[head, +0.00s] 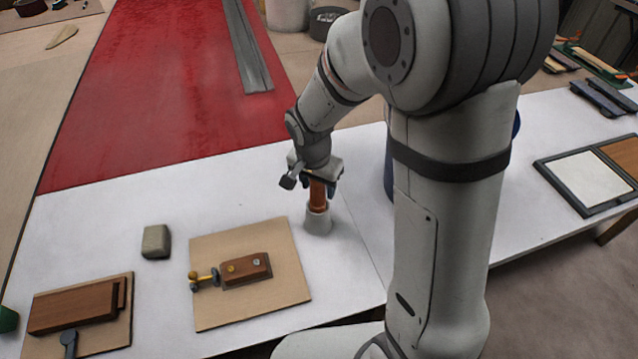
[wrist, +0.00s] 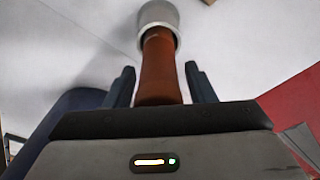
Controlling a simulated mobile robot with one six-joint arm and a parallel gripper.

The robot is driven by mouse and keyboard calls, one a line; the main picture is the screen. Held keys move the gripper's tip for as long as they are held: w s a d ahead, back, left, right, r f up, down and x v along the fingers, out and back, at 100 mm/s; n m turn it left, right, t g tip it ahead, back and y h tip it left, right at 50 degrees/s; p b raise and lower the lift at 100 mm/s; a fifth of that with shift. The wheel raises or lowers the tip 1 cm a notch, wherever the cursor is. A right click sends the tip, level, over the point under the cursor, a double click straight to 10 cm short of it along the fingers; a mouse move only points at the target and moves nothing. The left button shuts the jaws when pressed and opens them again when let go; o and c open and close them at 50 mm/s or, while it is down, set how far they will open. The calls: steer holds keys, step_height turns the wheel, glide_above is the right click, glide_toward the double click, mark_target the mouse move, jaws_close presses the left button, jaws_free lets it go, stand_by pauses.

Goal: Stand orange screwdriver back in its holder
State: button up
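The orange screwdriver's handle (head: 317,196) stands upright in a pale round holder (head: 318,222) on the white table. In the wrist view the orange-brown handle (wrist: 159,68) runs from the holder (wrist: 158,14) back towards my gripper's palm. My gripper (head: 318,187) is above the holder, pointing down, with one finger on each side of the handle. In the wrist view my gripper (wrist: 160,78) is open, with narrow gaps between the fingers and the handle. The screwdriver's lower end is hidden inside the holder.
A board with a wooden block and brass fitting (head: 213,307) lies left of the holder. A grey-beige block (head: 156,241) and another board with a brown block (head: 75,306) lie farther left. A dark blue container (head: 389,172) stands right, partly behind my arm. A framed tray (head: 590,178) is far right.

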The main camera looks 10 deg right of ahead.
steer(key=shift+o, duration=0.8)
steer(key=shift+r, duration=0.25)
steer(key=r, duration=0.4)
steer(key=s+r, duration=0.1)
steer(key=r, duration=0.3)
steer(key=a+r+p, duration=0.1)
steer(key=r, duration=0.3)
steer(key=shift+s, duration=0.25)
steer(key=s+d+r+n+t+y, duration=0.1)
steer(key=s+d+r+n, duration=0.1)
steer(key=s+d+n, duration=0.4)
steer(key=s+d, duration=0.4)
steer(key=s, duration=0.4)
steer(key=shift+s+d+r+n, duration=0.3)
steer(key=shift+d+r+n, duration=0.05)
steer(key=shift+d+n, duration=0.05)
steer(key=shift+c, duration=0.4)
